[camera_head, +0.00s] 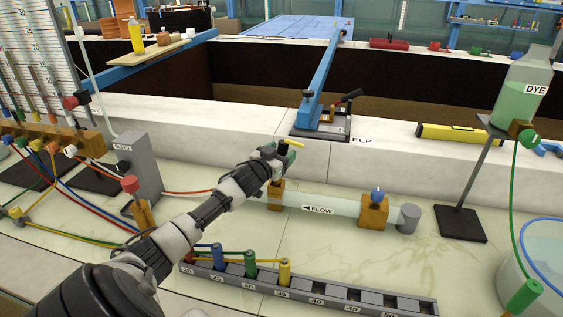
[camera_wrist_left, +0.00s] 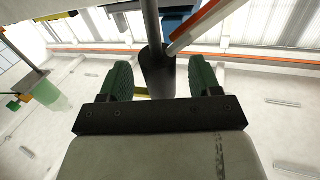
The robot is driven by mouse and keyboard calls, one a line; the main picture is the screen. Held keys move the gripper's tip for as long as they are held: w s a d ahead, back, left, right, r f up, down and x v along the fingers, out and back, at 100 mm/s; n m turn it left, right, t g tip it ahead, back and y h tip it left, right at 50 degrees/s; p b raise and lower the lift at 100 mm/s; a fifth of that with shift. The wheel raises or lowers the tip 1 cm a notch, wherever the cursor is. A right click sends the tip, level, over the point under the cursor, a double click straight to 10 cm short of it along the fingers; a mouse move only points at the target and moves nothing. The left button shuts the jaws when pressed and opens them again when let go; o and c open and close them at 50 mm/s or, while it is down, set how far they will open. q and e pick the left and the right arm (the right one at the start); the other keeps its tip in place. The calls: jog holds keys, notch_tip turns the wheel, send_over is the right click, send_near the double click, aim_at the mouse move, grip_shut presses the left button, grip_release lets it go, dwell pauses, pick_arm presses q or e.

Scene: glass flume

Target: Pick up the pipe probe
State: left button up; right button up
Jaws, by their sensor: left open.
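My left gripper (camera_head: 283,150) is open above the left wooden block (camera_head: 276,192) of the clear FLOW pipe (camera_head: 335,208). A small yellow piece (camera_head: 294,143) shows at its fingertips; I cannot tell whether it is part of the pipe probe. In the left wrist view a dark cylinder (camera_wrist_left: 157,78) with a grey rod (camera_wrist_left: 151,22) shows between the green finger pads of the gripper (camera_wrist_left: 157,80). I cannot tell whether it is within the jaws or beyond them. The probe is not clearly identifiable. My right gripper is not in view.
A numbered rack (camera_head: 345,296) holding blue, green and yellow plugs lies in front. A grey BLEED box (camera_head: 138,165) and coloured hoses are at left. The DYE bottle (camera_head: 522,95) stands on a stand at right. A yellow level (camera_head: 459,133) lies on the ledge behind.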

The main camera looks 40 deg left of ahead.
pick_arm(q)
jog(key=shift+w, duration=0.35)
jog(key=c, duration=1.1)
jog(key=shift+o, duration=0.2)
jog(key=shift+r, duration=0.1)
